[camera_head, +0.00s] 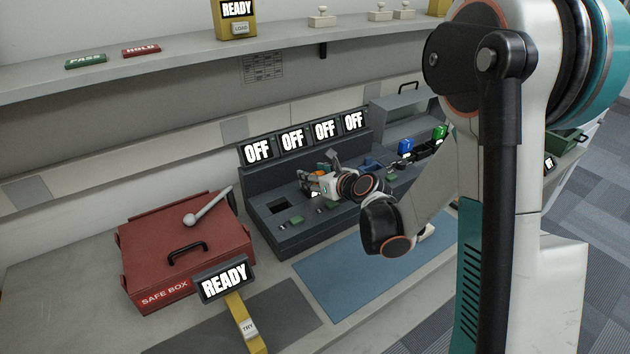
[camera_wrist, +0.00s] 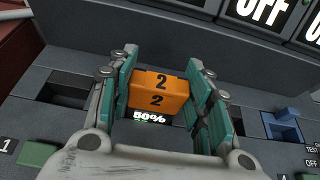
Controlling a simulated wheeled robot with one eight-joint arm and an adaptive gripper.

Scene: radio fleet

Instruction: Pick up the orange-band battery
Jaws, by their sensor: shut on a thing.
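The orange-band battery (camera_wrist: 160,95) shows in the wrist view as an orange block marked "2", with a dark lower face reading "50%". My gripper (camera_wrist: 165,92) has its teal-padded fingers on either side of it and is shut on it. In the head view my gripper (camera_head: 318,182) is over the dark charger bank (camera_head: 290,240), with a bit of orange showing between the fingers. Whether the battery is still seated in its bay or lifted clear cannot be told. The battery's lower part is hidden.
Several "OFF" screens (camera_head: 292,139) stand behind the bays. An empty bay (camera_wrist: 68,90) lies left of my gripper. Blue (camera_head: 405,147) and green (camera_head: 440,132) batteries are to the right. A red safe box (camera_head: 170,250) and a yellow "READY" tester (camera_head: 240,310) stand left of the blue mat (camera_head: 365,265).

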